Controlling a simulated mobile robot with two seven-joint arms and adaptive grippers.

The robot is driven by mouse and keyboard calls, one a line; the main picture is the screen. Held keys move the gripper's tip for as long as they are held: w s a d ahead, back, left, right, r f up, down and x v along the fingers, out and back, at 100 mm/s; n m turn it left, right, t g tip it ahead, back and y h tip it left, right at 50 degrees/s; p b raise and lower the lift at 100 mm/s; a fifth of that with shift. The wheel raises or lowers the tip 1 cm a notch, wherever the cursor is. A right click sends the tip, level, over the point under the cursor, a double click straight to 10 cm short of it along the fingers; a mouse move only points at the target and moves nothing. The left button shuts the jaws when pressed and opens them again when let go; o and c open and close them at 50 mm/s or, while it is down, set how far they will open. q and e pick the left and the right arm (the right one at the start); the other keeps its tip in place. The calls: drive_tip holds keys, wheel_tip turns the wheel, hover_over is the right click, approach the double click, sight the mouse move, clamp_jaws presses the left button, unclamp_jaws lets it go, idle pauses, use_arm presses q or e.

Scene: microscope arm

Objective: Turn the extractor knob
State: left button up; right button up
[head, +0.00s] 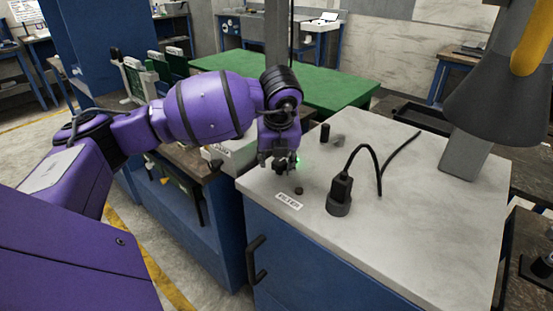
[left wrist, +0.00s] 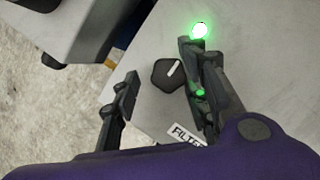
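The extractor knob (left wrist: 167,73) is dark, rounded and angular, with a white pointer line; it sits on the pale bench top in the left wrist view. My left gripper (left wrist: 163,98) is open, pointing down over the bench, its fingers apart with the knob showing between and slightly beyond the tips. I cannot tell whether either finger touches it. In the head view my left gripper (head: 279,163) is over the near left corner of the bench and mostly hides the knob. A green light (left wrist: 200,30) glows beside the right-hand finger. My right gripper is out of view.
A FILTER label (head: 288,201) and a small black button (head: 299,190) are just in front of the gripper. A black plug with a cable (head: 341,190) stands to the right. A grey cone-shaped hood (head: 500,105) hangs at the right. The bench top's front right is clear.

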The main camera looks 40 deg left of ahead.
use_arm(q)
drive_tip(key=shift+d, duration=0.15)
drive_tip(key=v, duration=1.2)
drive_tip(key=shift+f, duration=0.1)
idle(0.3)
